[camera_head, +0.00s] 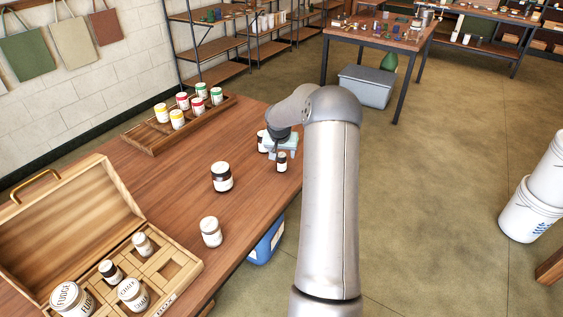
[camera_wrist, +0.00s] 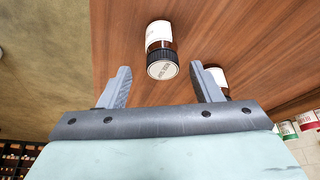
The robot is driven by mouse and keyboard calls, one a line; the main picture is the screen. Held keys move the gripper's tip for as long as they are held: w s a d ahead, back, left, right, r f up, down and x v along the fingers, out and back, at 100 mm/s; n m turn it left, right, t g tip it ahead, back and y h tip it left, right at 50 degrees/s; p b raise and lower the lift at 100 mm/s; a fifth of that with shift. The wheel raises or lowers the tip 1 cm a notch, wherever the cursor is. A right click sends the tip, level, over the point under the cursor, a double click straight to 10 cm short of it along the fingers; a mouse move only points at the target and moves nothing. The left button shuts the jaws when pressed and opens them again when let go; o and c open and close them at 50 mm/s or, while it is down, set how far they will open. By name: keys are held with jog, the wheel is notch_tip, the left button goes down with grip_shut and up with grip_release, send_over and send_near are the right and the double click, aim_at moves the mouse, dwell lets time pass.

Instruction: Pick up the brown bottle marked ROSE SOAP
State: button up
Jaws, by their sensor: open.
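A small brown bottle with a black cap and white label (camera_wrist: 160,45) stands in the wrist view, ahead of and between my fingers. Lettering on its cap is too small to read surely. It appears to be the small dark bottle (camera_head: 282,162) near the table's right edge in the head view. My gripper (camera_wrist: 160,72) is open and empty, its fingers spread either side of the bottle's line. In the head view my gripper (camera_head: 284,146) is low over the table, just behind that bottle. A second dark bottle (camera_wrist: 217,75) is partly hidden behind the right finger; it also shows in the head view (camera_head: 262,142).
An open wooden case (camera_head: 185,277) with jars is front left. A wooden tray (camera_head: 150,143) of paint jars is at the back. Bare tabletop lies between.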

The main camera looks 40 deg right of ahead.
aim_at(282, 154)
jog(key=p+x, duration=0.1)
jog(key=x, duration=0.3)
jog(key=shift+w+f, duration=0.25)
jog(key=shift+f, duration=0.1)
jog(key=c, duration=1.1)
jog(key=shift+o, duration=0.2)
jog(key=shift+r, duration=0.1)
